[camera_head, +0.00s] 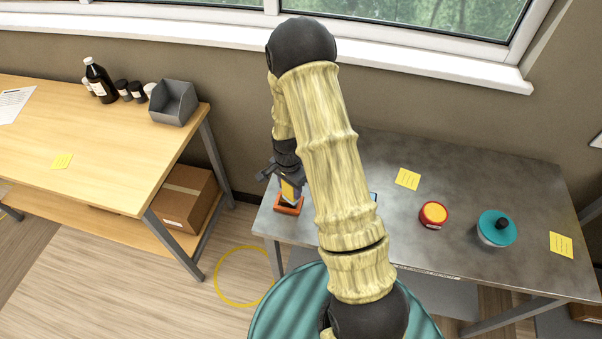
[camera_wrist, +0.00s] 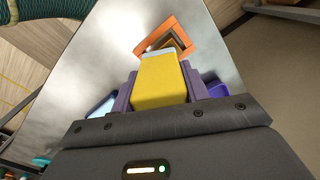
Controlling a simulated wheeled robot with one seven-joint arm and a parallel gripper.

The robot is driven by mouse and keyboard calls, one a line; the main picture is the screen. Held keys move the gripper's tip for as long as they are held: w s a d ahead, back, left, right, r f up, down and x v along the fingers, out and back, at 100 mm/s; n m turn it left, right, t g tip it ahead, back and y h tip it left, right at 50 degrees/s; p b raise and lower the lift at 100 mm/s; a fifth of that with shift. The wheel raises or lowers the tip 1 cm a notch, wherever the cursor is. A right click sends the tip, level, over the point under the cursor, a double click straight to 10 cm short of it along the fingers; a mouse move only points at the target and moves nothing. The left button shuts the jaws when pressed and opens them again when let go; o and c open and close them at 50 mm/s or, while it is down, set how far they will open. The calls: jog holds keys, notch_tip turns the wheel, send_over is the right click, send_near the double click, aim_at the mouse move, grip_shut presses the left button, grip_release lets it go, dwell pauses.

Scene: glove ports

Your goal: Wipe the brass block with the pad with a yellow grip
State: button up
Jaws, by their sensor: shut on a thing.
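My gripper (camera_wrist: 160,84) is shut on the yellow grip (camera_wrist: 160,82) of a pad. The pad's pale grey end (camera_wrist: 157,53) points away from the wrist, toward an orange square frame (camera_wrist: 150,34). Inside the frame a brownish, brass-coloured surface (camera_wrist: 172,42) shows, partly hidden by the pad; it looks like the brass block. In the head view the yellow grip (camera_head: 289,189) is just above the orange frame (camera_head: 288,210), at the left end of the metal table. I cannot tell whether the pad touches the block.
The metal table (camera_head: 480,180) also bears a red round tin with a yellow top (camera_head: 433,214), a teal-lidded pot (camera_head: 497,228) and yellow notes (camera_head: 408,179). A blue item (camera_head: 373,197) is mostly behind my arm. A wooden table (camera_head: 120,130) stands left, across a gap.

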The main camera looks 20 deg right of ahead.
jog(key=shift+s+d, duration=0.35)
jog(key=shift+d, duration=0.3)
jog(key=r, duration=0.1)
jog(key=p, duration=0.1)
jog(key=d+r, duration=0.1)
jog(key=shift+s+r, duration=0.3)
notch_tip(320, 180, up, 5)
jog(key=p, duration=0.4)
jog(key=shift+w+a, duration=0.1)
jog(key=shift+a, duration=0.05)
jog(key=shift+r, duration=0.25)
